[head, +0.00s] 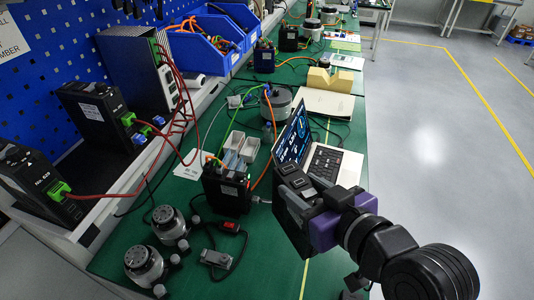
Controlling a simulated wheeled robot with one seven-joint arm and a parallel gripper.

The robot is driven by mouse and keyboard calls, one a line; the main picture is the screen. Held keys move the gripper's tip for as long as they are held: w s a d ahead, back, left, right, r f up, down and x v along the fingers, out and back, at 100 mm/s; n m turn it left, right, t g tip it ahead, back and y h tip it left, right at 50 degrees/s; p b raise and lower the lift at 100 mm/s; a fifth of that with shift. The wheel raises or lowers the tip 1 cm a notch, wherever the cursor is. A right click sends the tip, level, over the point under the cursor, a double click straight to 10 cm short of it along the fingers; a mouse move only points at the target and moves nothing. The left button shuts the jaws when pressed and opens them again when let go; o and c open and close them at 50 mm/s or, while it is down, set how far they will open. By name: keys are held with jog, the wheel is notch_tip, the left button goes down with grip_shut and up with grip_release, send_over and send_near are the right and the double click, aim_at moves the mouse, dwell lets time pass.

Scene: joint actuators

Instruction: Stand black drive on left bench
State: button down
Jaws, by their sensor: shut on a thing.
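My gripper (305,212), dark with purple parts, comes in from the lower right and is shut on a black drive (289,232). The drive is a box, roughly upright, with dark blocks on its top. The gripper hides part of its right side. It appears over the green bench (265,280), in front of the open laptop. I cannot tell whether its bottom touches the bench. Another black drive (228,192) with orange and green cables stands on the bench just left of the held one.
The laptop (330,165) is close behind the held drive. Two round motors (157,245) and a small grey part with a red plug (218,258) lie at front left. Wired controllers and blue bins (205,55) line the shelf. Green surface is free at the bench's front.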

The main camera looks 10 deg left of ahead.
jog(key=shift+a+r, duration=0.3)
jog(key=shift+a, duration=0.15)
jog(key=shift+a+f, duration=0.15)
jog(key=shift+f, duration=0.15)
notch_tip(320, 180, down, 19)
jog(key=shift+w+f+b, duration=0.1)
jog(key=shift+f+b, duration=0.05)
jog(key=shift+b, duration=0.2)
jog(key=c, duration=0.7)
grip_release()
jog(key=shift+f, duration=0.2)
jog(key=b+v, duration=0.1)
jog(key=v, duration=1.1)
jog(key=shift+r, duration=0.15)
